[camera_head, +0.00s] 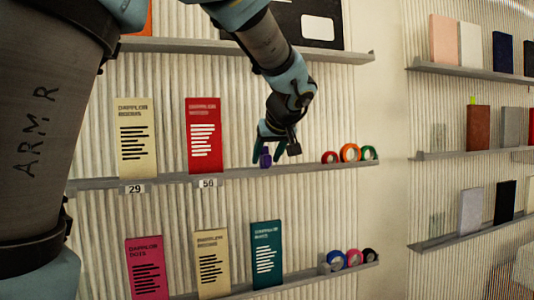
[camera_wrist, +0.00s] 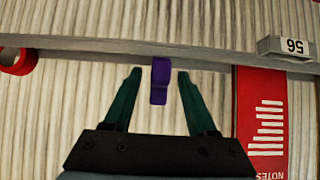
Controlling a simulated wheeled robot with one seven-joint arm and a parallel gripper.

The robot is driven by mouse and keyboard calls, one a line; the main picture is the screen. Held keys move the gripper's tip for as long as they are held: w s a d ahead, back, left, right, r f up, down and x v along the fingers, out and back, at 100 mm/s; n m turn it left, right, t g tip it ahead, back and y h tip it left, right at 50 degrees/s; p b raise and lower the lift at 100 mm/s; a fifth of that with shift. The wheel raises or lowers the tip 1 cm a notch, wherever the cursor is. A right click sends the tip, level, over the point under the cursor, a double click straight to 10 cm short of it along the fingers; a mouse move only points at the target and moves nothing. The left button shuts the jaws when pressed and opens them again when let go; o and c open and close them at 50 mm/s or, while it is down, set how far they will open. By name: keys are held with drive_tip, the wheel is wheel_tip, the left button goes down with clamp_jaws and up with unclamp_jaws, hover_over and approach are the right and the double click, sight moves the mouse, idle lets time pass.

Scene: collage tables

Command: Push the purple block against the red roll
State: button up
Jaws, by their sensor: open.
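The purple block (camera_head: 265,160) stands on the middle shelf of the left wall, to the right of the red booklet. My gripper (camera_head: 266,161) is open at that shelf, with its green fingers on either side of the block. In the wrist view, the purple block (camera_wrist: 160,82) shows between the two fingertips of my gripper (camera_wrist: 159,74), with a visible gap on each side. The red roll (camera_head: 330,157) sits farther right on the same shelf, apart from the block. The red roll (camera_wrist: 17,61) is at the left edge of the wrist view.
An orange roll (camera_head: 349,152) and a green roll (camera_head: 369,153) stand just right of the red roll. The red booklet (camera_head: 204,135) and a cream booklet (camera_head: 135,138) stand to the left. The shelf (camera_head: 305,163) is clear between block and red roll.

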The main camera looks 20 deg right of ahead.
clamp_jaws()
idle(0.5)
idle(0.9)
